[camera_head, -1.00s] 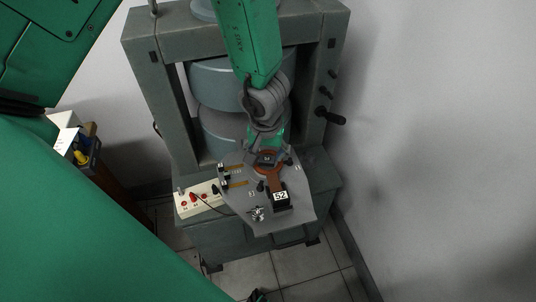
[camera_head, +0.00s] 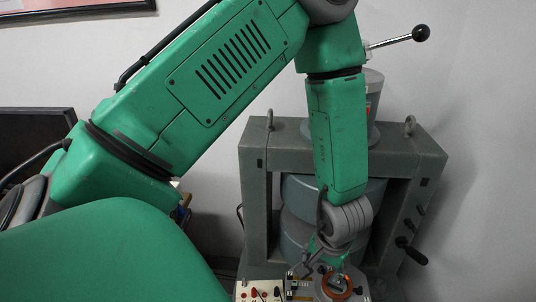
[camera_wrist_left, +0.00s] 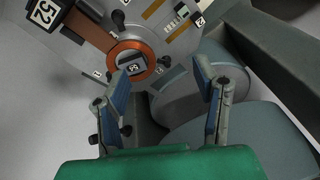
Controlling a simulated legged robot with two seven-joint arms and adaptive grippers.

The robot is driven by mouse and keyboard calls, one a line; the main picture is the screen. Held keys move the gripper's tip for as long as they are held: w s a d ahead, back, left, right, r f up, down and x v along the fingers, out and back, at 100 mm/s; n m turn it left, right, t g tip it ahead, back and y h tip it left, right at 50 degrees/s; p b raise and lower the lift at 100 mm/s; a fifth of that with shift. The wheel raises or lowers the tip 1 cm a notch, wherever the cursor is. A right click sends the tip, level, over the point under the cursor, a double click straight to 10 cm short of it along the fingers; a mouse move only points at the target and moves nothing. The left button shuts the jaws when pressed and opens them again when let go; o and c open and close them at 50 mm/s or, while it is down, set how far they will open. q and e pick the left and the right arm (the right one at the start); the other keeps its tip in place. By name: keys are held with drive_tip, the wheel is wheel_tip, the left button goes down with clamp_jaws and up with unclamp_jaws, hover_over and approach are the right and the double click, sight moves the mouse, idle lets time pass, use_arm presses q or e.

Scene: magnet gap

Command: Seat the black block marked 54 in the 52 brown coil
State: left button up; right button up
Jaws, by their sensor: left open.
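The 52 brown coil is an orange-brown ring (camera_wrist_left: 131,62) on a paddle-like handle ending in a black part labelled 52 (camera_wrist_left: 46,11). It lies on a grey plate; its ring (camera_head: 337,286) shows low in the head view. The black block with a white label (camera_wrist_left: 133,66) sits inside the ring's opening, its label looking like 54; how deep it sits I cannot tell. My left gripper (camera_wrist_left: 165,72) is open and empty, its fingers apart and short of the ring, which lies beyond the left-hand fingertip. In the head view the gripper (camera_head: 330,262) is small and above the plate. My right gripper is not in view.
The grey plate (camera_wrist_left: 90,35) carries small dark knobs and brass strips. A large grey magnet frame (camera_head: 255,195) with round poles (camera_head: 300,195) stands behind, close to my arm. A white box with red sockets (camera_head: 258,291) is at its left.

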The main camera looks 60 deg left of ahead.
use_arm(q)
drive_tip(key=s+a+f+m, duration=0.1)
drive_tip(key=s+f, duration=0.1)
drive_tip(key=s+f+m, duration=0.1)
drive_tip(key=s+f, duration=0.2)
drive_tip(key=s+a+f, duration=0.1)
drive_tip(key=s+f, duration=0.1)
drive_tip(key=s, duration=0.1)
drive_tip(key=shift+a+f+m+y, duration=0.2)
drive_tip(key=shift+a+m+y, duration=0.15)
drive_tip(key=shift+m+y, duration=0.05)
drive_tip(key=s+d+f+m+h, duration=0.1)
drive_tip(key=s+d+f+h, duration=0.1)
drive_tip(key=s, duration=0.7)
wheel_tip(320, 180, down, 2)
drive_tip(key=shift+s+d+m+g+h, duration=0.3)
drive_tip(key=shift+d+m+h, duration=0.1)
drive_tip(key=shift+d, duration=0.35)
